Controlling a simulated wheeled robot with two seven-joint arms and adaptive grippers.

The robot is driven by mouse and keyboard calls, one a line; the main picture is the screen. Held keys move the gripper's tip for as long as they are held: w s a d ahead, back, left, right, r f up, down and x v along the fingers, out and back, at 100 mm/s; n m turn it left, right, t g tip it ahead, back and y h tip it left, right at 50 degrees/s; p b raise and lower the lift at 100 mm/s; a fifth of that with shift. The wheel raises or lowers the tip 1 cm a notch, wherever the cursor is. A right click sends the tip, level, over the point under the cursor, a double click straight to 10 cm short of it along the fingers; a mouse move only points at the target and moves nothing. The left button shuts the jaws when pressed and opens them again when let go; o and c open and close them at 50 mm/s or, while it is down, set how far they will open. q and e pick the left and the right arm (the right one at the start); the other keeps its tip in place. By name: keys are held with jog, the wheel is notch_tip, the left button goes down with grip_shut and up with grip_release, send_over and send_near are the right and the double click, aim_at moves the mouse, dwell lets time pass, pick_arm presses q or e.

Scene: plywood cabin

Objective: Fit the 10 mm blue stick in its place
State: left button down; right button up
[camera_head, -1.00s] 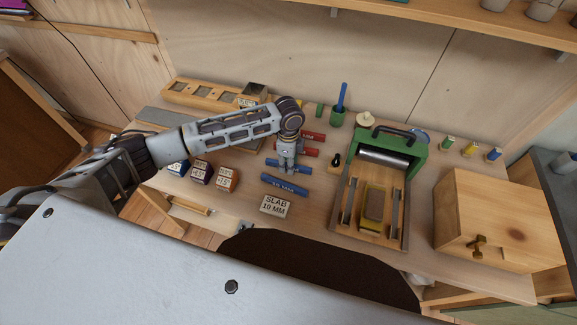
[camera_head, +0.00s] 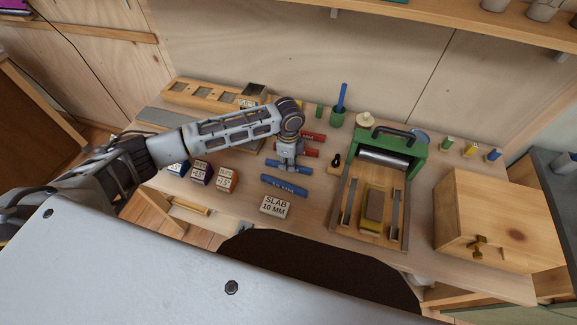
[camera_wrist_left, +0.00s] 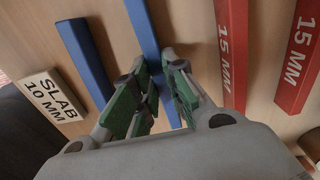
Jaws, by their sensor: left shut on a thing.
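Two blue sticks lie on the bench in the head view. My left gripper (camera_head: 287,166) points down over the farther blue stick (camera_head: 303,170) and is shut on it. In the left wrist view this stick (camera_wrist_left: 146,38) runs between the green finger pads of the gripper (camera_wrist_left: 164,92). The nearer blue stick (camera_head: 284,185) lies apart from the gripper, with pale lettering too small to read surely; it also shows in the wrist view (camera_wrist_left: 84,58). A green roller press (camera_head: 407,154) stands right, its wooden bed (camera_head: 369,237) having grey strips along both sides. My right gripper is out of view.
Two red 15 mm sticks (camera_head: 312,136) lie just beyond the gripper. A "SLAB 10 MM" block (camera_head: 276,207) lies nearer. Small labelled blocks (camera_head: 227,180) stand left. A small black-topped object (camera_head: 335,162) stands between sticks and press. A wooden box (camera_head: 500,220) is far right.

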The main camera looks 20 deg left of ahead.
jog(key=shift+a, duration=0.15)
pick_arm(q)
jog(key=shift+r, duration=0.9)
notch_tip(320, 180, up, 7)
jog(key=shift+f, duration=0.1)
jog(key=shift+r, duration=0.7)
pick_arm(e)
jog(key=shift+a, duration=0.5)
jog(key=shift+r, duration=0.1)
